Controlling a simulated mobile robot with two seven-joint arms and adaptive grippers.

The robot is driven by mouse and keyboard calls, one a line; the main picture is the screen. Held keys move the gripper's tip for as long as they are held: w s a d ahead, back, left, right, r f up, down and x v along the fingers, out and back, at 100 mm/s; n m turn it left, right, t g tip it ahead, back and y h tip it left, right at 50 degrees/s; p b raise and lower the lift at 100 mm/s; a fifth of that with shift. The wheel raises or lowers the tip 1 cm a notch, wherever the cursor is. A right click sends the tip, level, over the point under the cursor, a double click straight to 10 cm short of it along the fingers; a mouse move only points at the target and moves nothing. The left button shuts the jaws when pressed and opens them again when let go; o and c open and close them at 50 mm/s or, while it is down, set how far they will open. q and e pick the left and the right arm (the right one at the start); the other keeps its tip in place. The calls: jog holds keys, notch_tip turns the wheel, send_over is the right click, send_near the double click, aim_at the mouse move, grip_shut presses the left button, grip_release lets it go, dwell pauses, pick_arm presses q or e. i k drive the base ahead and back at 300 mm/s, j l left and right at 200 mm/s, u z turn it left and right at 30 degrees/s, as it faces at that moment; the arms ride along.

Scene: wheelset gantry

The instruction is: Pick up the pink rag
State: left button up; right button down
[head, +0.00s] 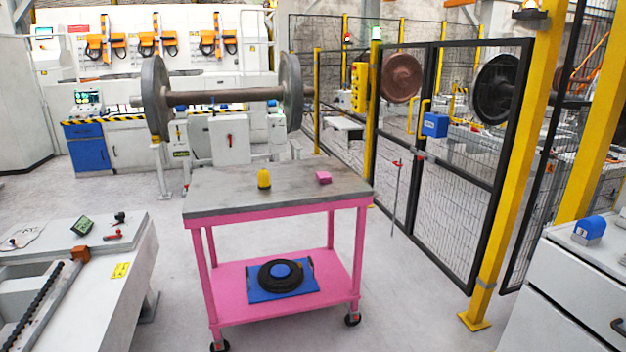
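A small pink rag (323,177), folded into a block-like shape, lies on the grey top of a pink wheeled cart (230,196), toward the right side of that top. A yellow object with a rounded top (264,179) stands to its left on the same surface, apart from it. Neither of my grippers shows in the head view.
The cart's lower shelf (229,307) holds a blue mat with a black ring. A workbench (108,280) stands at left front, a grey cabinet (575,285) at right front. A black mesh fence (450,200) runs behind right. Floor around the cart is clear.

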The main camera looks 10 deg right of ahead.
aim_at(323, 177)
jog(key=i+l+u, duration=0.15)
jog(key=i+l, duration=0.3)
jog(key=i+l+u, duration=0.15)
jog(key=i+l, duration=0.3)
jog(key=i+l+u, duration=0.15)
jog(key=i+l, duration=0.35)
jog(key=i+l+u, duration=0.15)
jog(key=i+l, duration=0.25)
jog(key=l, duration=0.25)
